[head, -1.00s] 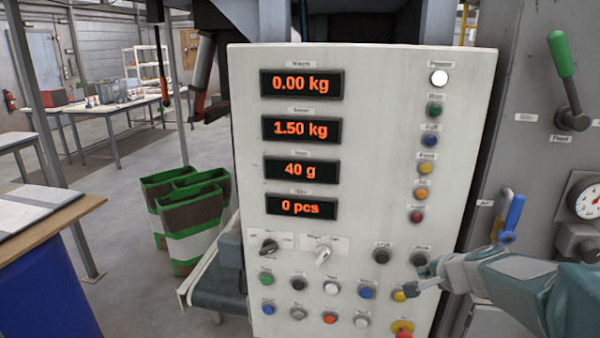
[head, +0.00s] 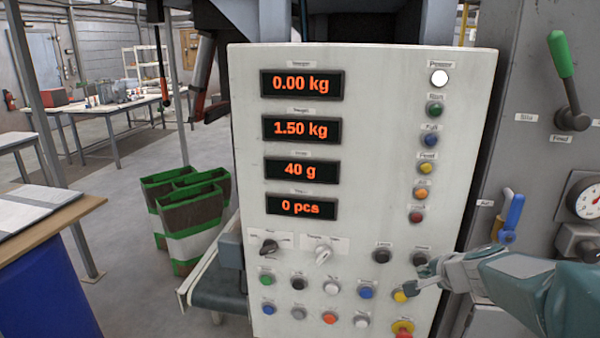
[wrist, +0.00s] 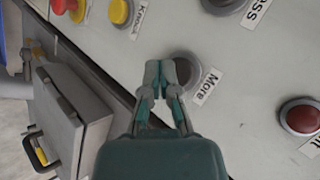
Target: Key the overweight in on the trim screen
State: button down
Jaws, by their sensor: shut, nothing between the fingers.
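The control panel (head: 370,170) faces me with four orange readouts. The top display (head: 301,84) reads 0.00 kg, the second (head: 301,129) 1.50 kg, the third (head: 302,170) 40 g and the bottom (head: 301,206) 0 pcs. My gripper (head: 424,278) is shut and empty at the lower right of the panel. In the wrist view its closed fingertips (wrist: 160,70) are beside and partly over the dark button labelled More (wrist: 186,66); I cannot tell whether they touch it. The dark button labelled "...ss" (wrist: 222,4) is at the top edge. The More button also shows in the head view (head: 419,258).
A yellow button labelled Knock (wrist: 119,11) and a red emergency button on yellow (head: 402,328) are close by. A red button (wrist: 300,116) lies to the right in the wrist view. A green-handled lever (head: 562,60) and a gauge (head: 587,199) are on the right. Bags (head: 190,215) stand left.

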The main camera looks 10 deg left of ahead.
jog(key=shift+w, duration=0.15)
dwell(0.3)
jog(key=shift+w+r, duration=0.1)
jog(key=shift+w, duration=0.2)
jog(key=shift+w, duration=0.3)
dwell(0.5)
jog(key=shift+s, duration=0.8)
jog(key=shift+s, duration=0.1)
jog(key=shift+s, duration=2.9)
jog(key=shift+s, duration=0.1)
